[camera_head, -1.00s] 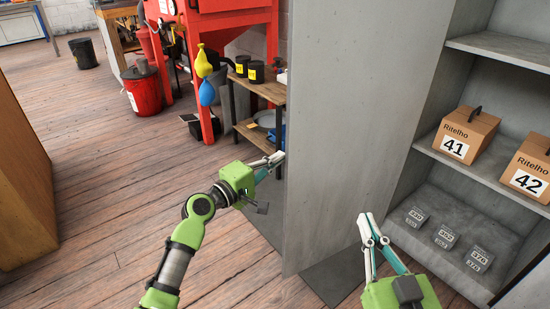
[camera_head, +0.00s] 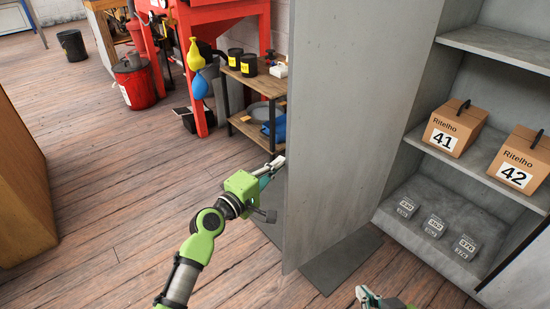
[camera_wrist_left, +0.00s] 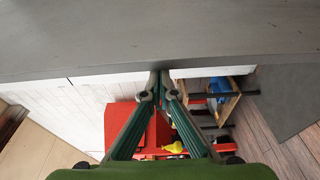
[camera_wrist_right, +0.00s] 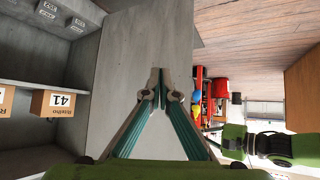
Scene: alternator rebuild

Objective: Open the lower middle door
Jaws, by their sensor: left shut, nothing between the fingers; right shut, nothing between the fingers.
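A tall grey door (camera_head: 335,130) stands swung out from the grey cabinet, whose shelves show on the right. In the left wrist view the door (camera_wrist_left: 200,35) spans the top. My left gripper (camera_head: 279,161) is shut and empty at the door's left edge, its tips close to it; contact cannot be told. My right gripper (camera_head: 362,292) is shut and empty at the bottom of the head view, mostly cut off. In the right wrist view its fingertips (camera_wrist_right: 155,78) point at the broad face of the door (camera_wrist_right: 130,50), with an unclear gap.
The open cabinet holds cartons marked 41 (camera_head: 455,128) and 42 (camera_head: 520,160) above several small grey boxes (camera_head: 433,226). A wooden shelf unit (camera_head: 250,85) and red bin (camera_head: 136,82) stand behind the door. A wooden cabinet (camera_head: 20,190) is at left. The floor between is clear.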

